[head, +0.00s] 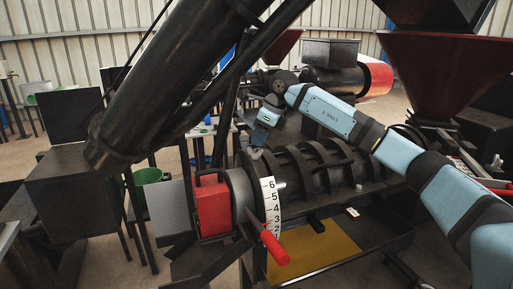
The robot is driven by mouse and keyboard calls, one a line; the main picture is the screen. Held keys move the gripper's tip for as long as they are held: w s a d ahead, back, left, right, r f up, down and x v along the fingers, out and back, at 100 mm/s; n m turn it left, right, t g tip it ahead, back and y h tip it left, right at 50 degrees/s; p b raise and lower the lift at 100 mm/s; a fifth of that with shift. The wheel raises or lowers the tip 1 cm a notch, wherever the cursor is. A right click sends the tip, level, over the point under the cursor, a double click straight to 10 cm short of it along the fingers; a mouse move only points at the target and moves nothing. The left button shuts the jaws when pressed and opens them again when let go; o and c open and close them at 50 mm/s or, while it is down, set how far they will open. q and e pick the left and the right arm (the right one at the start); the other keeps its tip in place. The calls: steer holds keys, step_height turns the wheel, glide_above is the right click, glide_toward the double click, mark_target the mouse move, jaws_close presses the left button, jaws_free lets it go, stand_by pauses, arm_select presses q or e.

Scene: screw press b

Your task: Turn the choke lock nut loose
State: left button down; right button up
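My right arm comes in from the right, over the black ribbed press barrel (318,170). My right gripper (258,138) points down at the top of the choke end, just above a small grey piece (255,153). That piece may be the choke lock nut, but it is too small to be sure. I cannot tell whether the fingers touch it, or whether they are open or shut. A white scale plate (271,207) with black numbers curves down the front of the choke ring. A lever with a red grip (274,247) sticks out below it. My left gripper is not in view.
A red block (212,204) sits left of the choke ring. A large black slanted tube (170,75) crosses the upper left. A dark red hopper (443,80) stands at the right. A yellow plate (320,250) lies below the barrel. A green bucket (148,176) is at the left.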

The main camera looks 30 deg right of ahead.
steer(key=v, duration=0.9)
steer(key=shift+r+b, duration=0.2)
steer(key=shift+b, duration=0.15)
steer(key=shift+s, duration=0.1)
